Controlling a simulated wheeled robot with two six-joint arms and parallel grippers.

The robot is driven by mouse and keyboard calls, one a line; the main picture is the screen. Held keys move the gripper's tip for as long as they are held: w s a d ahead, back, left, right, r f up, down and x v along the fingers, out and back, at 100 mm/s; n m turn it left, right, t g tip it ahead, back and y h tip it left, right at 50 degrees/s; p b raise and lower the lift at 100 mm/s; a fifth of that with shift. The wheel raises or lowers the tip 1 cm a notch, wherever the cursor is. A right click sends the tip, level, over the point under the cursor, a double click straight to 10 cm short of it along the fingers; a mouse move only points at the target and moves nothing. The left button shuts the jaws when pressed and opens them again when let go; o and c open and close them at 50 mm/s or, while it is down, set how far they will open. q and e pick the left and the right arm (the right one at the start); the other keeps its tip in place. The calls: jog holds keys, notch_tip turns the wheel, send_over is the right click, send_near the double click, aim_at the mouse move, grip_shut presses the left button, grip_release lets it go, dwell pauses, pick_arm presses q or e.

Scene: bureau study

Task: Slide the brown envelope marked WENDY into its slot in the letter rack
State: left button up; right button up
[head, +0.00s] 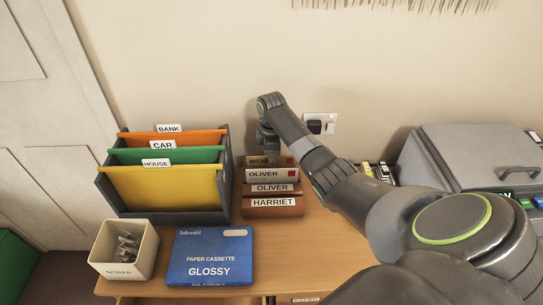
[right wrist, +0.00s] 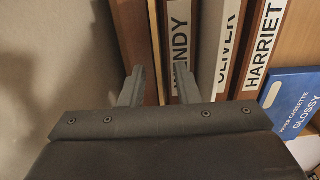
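The letter rack (head: 272,211) stands on the desk with labelled wooden slots, OLIVER and HARRIET at its front. A brown edge with a label starting WEN (head: 258,161) and a red stamp shows at its back, apparently the brown envelope, upright in the rear slot. It is partly hidden by my right gripper (head: 268,145), which points down over the rack's back left. In the right wrist view the fingers (right wrist: 161,88) are apart, with a brown upright strip between them and the WENDY label (right wrist: 181,35) by the right finger. My left gripper is out of view.
A file holder (head: 165,190) with orange, green and yellow folders stands left of the rack. A white envelope marked OLIVER (head: 272,174) is in the rack. A blue paper cassette box (head: 211,257) and a SCRAP bin (head: 124,250) lie in front. A grey machine (head: 470,155) is at right.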

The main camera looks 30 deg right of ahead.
notch_tip(320, 180, up, 17)
jog(key=p, duration=0.5)
jog(key=shift+r+p, duration=0.2)
jog(key=shift+p, duration=0.15)
